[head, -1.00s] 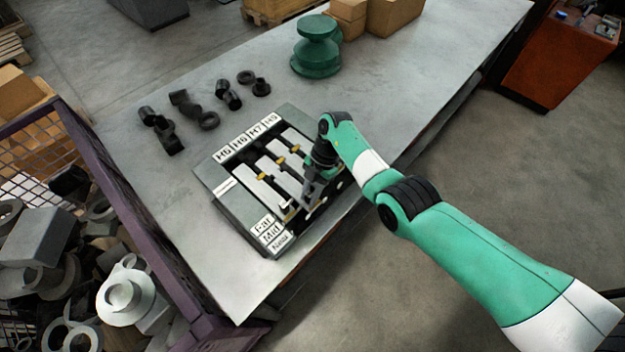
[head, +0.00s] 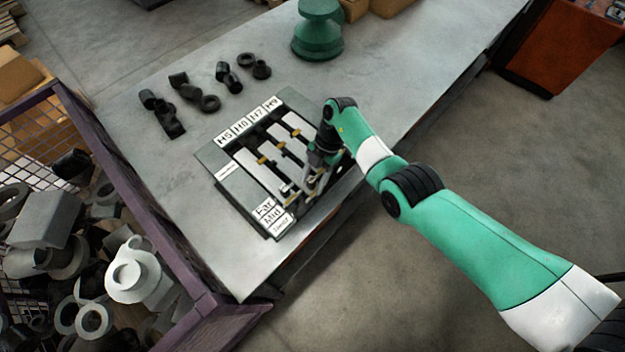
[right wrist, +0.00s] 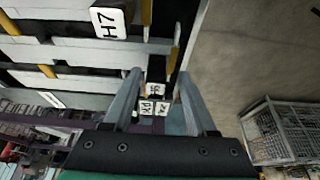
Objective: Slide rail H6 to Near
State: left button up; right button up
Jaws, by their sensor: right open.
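The rail fixture (head: 222,172) is a dark grey block on the table. Labels H5 to H8 run along its back edge, and the Far, Mid and Near labels (head: 270,214) stand at its front left corner. Several pale rails with yellow pieces lie side by side in it. Rail H6 (head: 284,171) appears to be the second from the left, its front end close to my gripper. My right gripper (head: 314,186) is open over the fixture's front right part. In the right wrist view its fingers (right wrist: 160,95) are apart with no rail clearly between them; the H7 label shows upper left.
Black rings and cylinders (head: 210,102) lie behind the fixture. A green stepped part (head: 318,35) stands farther back on the table (head: 150,155). A purple-framed mesh bin (head: 135,215) of metal parts is at left. The table's front edge runs close to the fixture.

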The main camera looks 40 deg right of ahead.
jog(key=p+v, duration=0.2)
jog(key=v, duration=0.9)
